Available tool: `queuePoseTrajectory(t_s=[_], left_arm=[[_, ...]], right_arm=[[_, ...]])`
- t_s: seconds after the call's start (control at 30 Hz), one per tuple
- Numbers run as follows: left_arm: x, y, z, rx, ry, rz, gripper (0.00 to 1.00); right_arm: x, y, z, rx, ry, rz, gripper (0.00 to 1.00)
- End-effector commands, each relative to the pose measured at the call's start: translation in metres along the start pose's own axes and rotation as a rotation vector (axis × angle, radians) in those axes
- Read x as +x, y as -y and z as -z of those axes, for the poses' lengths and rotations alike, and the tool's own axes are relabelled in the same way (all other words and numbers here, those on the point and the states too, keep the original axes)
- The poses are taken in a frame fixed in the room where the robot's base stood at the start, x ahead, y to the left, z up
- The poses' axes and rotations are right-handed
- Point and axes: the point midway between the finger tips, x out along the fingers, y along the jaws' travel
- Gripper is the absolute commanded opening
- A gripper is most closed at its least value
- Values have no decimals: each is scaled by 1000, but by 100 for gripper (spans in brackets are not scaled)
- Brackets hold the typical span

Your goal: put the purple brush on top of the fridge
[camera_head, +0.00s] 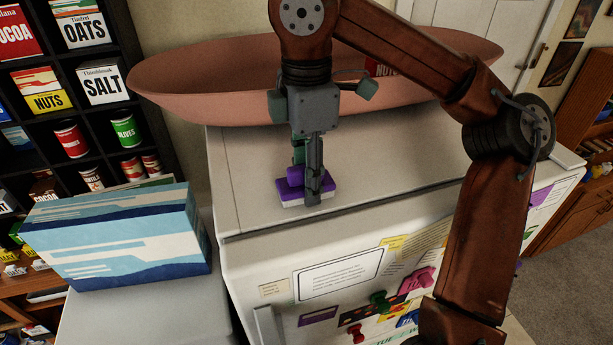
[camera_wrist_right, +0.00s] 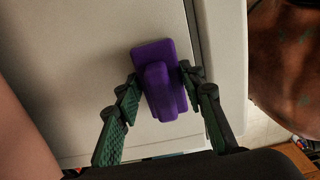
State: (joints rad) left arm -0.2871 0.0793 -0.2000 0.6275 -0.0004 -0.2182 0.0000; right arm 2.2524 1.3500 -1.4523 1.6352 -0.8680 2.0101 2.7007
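The purple brush (camera_head: 292,184) is on the white top of the fridge (camera_head: 390,160), near its front edge, with its pale underside facing down. My right gripper (camera_head: 311,192) points down at the brush, and one finger covers part of its right side. In the right wrist view the purple brush (camera_wrist_right: 157,72) lies between the fingertips of the right gripper (camera_wrist_right: 162,77). The fingertips are at or very close to its two sides. I cannot tell whether they press on it. My left gripper is not in view.
A large pinkish-brown bowl (camera_head: 190,95) stands at the back of the fridge top. A blue and white box (camera_head: 120,240) stands on a lower surface to the left. A dark shelf (camera_head: 120,75) with cans and packets is at the left. The fridge top right of the brush is clear.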

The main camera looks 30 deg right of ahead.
Motion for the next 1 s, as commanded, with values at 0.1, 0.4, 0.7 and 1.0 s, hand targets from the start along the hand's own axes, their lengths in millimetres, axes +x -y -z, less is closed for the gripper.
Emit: queuePoseTrajectory(t_s=[0.1, 0.4, 0.7, 1.0], left_arm=[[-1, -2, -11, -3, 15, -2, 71], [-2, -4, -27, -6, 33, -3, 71], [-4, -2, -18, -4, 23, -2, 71], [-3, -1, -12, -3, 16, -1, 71]], right_arm=[[-1, 0, 0, -1, 0, -1, 46], [-1, 0, 0, -1, -1, -1, 51], [-16, 0, 1, 0, 0, -4, 51], [-46, 1, 1, 0, 0, -4, 51]])
